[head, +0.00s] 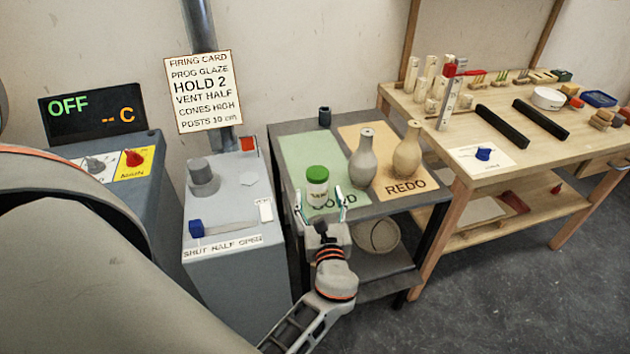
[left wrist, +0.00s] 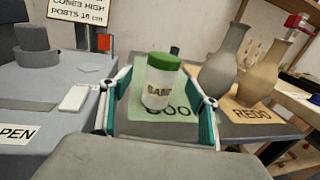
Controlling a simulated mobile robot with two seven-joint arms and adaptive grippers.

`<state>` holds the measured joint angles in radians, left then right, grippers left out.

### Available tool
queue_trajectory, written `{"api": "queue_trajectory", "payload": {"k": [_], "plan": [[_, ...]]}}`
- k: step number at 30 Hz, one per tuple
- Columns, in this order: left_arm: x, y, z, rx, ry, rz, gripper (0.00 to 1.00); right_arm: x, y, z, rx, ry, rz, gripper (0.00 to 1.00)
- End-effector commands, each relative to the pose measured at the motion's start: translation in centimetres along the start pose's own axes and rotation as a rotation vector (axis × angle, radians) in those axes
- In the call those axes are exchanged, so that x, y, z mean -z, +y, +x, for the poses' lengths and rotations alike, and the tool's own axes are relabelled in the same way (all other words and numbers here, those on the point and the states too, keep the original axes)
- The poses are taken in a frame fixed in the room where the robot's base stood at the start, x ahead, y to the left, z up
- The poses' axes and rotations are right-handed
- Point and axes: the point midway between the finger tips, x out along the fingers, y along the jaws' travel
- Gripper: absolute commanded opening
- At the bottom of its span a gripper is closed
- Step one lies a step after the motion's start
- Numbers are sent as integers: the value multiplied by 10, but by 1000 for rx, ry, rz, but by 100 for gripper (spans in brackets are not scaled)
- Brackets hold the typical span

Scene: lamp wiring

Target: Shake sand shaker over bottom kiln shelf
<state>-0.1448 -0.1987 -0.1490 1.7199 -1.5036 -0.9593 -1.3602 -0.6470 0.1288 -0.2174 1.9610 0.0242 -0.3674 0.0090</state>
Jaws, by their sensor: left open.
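The sand shaker (head: 317,188), a white jar with a green lid, stands upright on the green GOOD mat (head: 300,155) on the dark table. My left gripper (head: 320,206) is open just in front of it, with one finger to each side. In the left wrist view the shaker (left wrist: 160,88), its SAND label facing me, stands between the spread fingers (left wrist: 160,106). I cannot tell how far the fingertips reach around it. Neither finger visibly touches it. No kiln shelf can be made out. My right gripper is not in view.
A grey vase (head: 363,160) and a tan vase (head: 408,155) stand right of the shaker, near the REDO mat (head: 371,138). A small dark cup (head: 324,117) stands behind. The grey vent box (head: 236,270) is close on the left. A wooden workbench (head: 440,130) is at right.

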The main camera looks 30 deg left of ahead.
Motion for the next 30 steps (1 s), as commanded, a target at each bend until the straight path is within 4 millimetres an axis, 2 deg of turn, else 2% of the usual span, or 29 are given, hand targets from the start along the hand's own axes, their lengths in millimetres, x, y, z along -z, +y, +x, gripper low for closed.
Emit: {"api": "queue_trajectory", "payload": {"k": [8,16,20,26,27,30], "plan": [[2,-1,29,0,-2,0,61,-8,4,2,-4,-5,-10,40],[6,-3,65,-1,0,0,61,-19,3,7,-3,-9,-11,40],[5,-4,74,1,0,0,61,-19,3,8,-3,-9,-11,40],[5,-3,74,1,1,0,61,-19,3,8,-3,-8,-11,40],[5,-3,74,1,1,0,58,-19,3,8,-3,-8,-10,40],[5,-3,74,1,1,0,32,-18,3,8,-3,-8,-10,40]]}}
